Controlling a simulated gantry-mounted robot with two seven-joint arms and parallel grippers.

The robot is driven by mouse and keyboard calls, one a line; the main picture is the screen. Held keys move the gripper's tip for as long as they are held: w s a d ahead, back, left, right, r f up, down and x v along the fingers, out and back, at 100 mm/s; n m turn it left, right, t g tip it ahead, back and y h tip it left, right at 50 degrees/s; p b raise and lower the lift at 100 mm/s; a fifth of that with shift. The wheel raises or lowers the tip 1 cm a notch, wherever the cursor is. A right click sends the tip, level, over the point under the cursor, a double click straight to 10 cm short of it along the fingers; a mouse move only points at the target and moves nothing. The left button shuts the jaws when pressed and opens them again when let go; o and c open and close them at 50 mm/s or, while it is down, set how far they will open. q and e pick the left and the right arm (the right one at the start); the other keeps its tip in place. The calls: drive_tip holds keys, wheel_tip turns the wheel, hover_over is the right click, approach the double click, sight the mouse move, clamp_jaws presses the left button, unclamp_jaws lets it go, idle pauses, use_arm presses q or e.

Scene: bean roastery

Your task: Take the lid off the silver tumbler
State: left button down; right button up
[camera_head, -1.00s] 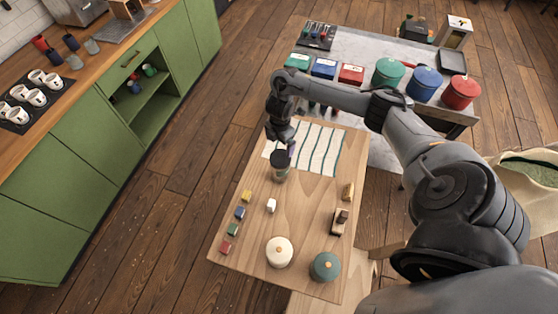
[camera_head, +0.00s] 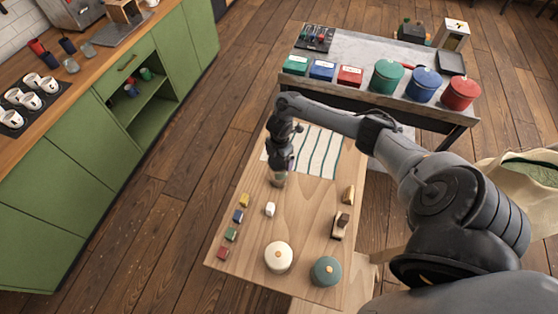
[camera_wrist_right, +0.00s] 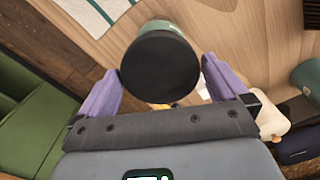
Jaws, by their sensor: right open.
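The tumbler (camera_head: 278,181) stands upright on the wooden table, just in front of the striped cloth. Its lower body looks greyish in the head view; my gripper hides its top there. In the right wrist view the tumbler's round dark lid (camera_wrist_right: 160,68) faces the camera, and a greenish-grey strip of body shows behind it. My right gripper (camera_wrist_right: 161,72) is open, with one purple finger on each side of the lid. A gap shows on the right side; on the left I cannot tell whether the finger touches. My left gripper is in neither view.
Small coloured blocks (camera_head: 238,215) lie left of a white block (camera_head: 270,209). A white canister (camera_head: 278,256) and a teal canister (camera_head: 325,270) stand at the near end. The striped cloth (camera_head: 318,152) lies behind. Lidded canisters (camera_head: 424,84) line the grey bench.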

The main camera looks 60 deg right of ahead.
drive_tip(key=shift+c, duration=0.3)
drive_tip(key=c, duration=0.6)
drive_tip(key=shift+c, duration=0.2)
drive_tip(key=shift+r, duration=0.15)
